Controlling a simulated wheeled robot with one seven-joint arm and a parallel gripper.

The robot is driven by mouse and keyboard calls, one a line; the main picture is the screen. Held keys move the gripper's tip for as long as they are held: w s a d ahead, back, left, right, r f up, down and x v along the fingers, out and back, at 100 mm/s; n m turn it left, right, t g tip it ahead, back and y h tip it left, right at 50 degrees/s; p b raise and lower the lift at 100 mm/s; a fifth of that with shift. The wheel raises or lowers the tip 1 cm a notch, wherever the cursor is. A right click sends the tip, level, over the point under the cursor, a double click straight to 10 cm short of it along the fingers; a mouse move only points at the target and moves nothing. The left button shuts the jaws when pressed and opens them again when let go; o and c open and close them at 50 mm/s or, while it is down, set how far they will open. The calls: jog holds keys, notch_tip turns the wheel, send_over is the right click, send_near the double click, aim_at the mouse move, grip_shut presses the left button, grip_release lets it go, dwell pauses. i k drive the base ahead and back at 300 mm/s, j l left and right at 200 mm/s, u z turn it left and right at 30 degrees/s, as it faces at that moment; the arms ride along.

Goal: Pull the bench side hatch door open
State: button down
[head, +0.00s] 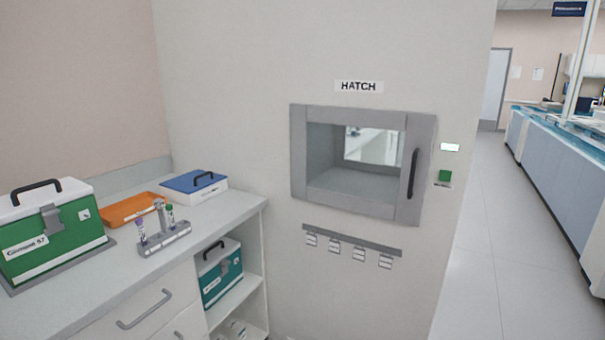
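The hatch door (408,172) is set in the wall under a sign reading HATCH (359,87). It has a grey frame around a clear pane and looks shut, lying flat against the wall. A dark vertical bar handle (412,174) is on its right side. Through the pane I see the grey inside of the hatch (345,180) and a bright window at its back. My gripper is not in view.
Labelled tags (358,254) hang on a rail below. The counter (100,258) at left holds a green case (52,240), an orange tray (133,208), a tube rack (163,238) and a blue-lidded box (194,182). Open floor (480,260) lies right.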

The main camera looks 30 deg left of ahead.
aim_at(418, 127)
jog(key=k+j+u, duration=0.1)
jog(key=u, duration=0.85)
jog(key=i+u, duration=0.15)
jog(key=i, duration=0.2)
